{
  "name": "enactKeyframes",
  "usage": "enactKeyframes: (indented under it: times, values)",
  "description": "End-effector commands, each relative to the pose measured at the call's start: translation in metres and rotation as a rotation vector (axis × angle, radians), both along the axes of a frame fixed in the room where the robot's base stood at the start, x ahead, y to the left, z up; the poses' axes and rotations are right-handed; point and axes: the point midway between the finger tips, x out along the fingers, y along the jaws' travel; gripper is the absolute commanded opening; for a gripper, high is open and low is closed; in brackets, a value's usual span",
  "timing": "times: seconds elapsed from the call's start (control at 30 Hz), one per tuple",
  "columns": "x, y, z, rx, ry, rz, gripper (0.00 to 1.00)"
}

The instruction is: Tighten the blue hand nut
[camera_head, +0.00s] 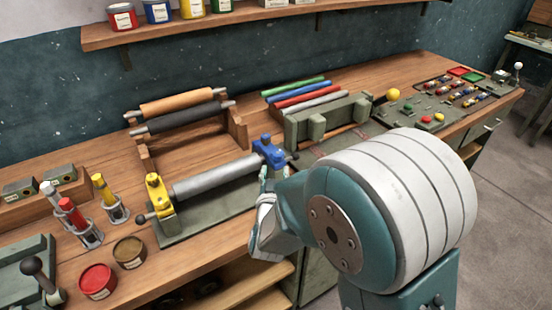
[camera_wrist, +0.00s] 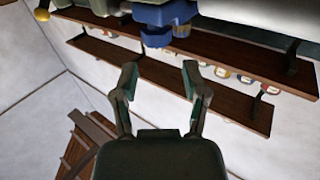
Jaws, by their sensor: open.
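The blue hand nut (camera_head: 266,138) sits on top of the blue bracket (camera_head: 272,155) at the right end of a grey roller (camera_head: 215,178). In the wrist view the nut (camera_wrist: 157,38) shows below the blue bracket (camera_wrist: 168,12), near the top edge. My gripper (camera_wrist: 160,70) is open and empty, its two fingers spread, with the nut ahead of and between the fingertips, apart from them. In the head view my arm hides most of the gripper, beside the bracket's near side.
A yellow bracket (camera_head: 159,194) holds the roller's left end. A green stand (camera_head: 325,120) is close behind the blue bracket, right. An orange roller (camera_head: 177,101) and a dark roller (camera_head: 183,118) rest on a wooden rack. A shelf (camera_head: 200,27) hangs above.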

Motion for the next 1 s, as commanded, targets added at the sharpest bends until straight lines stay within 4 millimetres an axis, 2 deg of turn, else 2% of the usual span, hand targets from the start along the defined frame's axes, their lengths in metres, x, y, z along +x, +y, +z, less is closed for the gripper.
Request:
enactKeyframes:
  times: [0.1,0.2,0.5,0.57,0.67,1.0]
  values:
    - [-0.018,0.002,0.0,0.0,0.001,0.002,0.58]
    - [-0.026,0.002,0.0,0.0,0.0,0.002,0.58]
    - [-0.029,0.001,0.0,-0.001,0.0,0.0,0.58]
    - [-0.029,0.001,0.0,0.0,0.0,0.001,0.55]
    - [-0.022,0.001,0.003,0.005,-0.018,0.02,0.55]
    - [0.035,-0.003,0.036,0.054,-0.183,0.31,0.55]
